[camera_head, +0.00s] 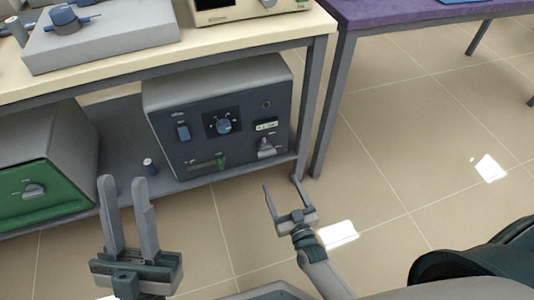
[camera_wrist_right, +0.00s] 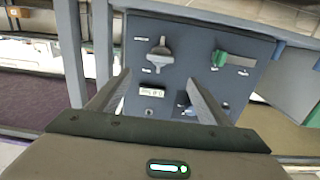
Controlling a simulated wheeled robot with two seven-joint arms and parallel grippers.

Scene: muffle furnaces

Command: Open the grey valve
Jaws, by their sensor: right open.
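The grey valve (camera_head: 266,147) is on the lower right of the dark front panel of a grey furnace box (camera_head: 218,110) on the table's lower shelf. In the right wrist view the panel appears upside down, and the grey valve (camera_wrist_right: 160,54) shows just beyond the fingertips. My right gripper (camera_head: 281,184) is open and empty, in front of and below the valve, apart from it; its fingers also show in the wrist view (camera_wrist_right: 159,78). My left gripper (camera_head: 124,181) is open and empty, to the left of the panel.
The panel also carries a green lever (camera_head: 220,163), a blue dial (camera_head: 223,125) and a blue switch (camera_head: 183,132). A table leg (camera_head: 309,110) stands just right of the furnace. A green-fronted box (camera_head: 35,190) sits at left, with a small cylinder (camera_head: 150,166) between.

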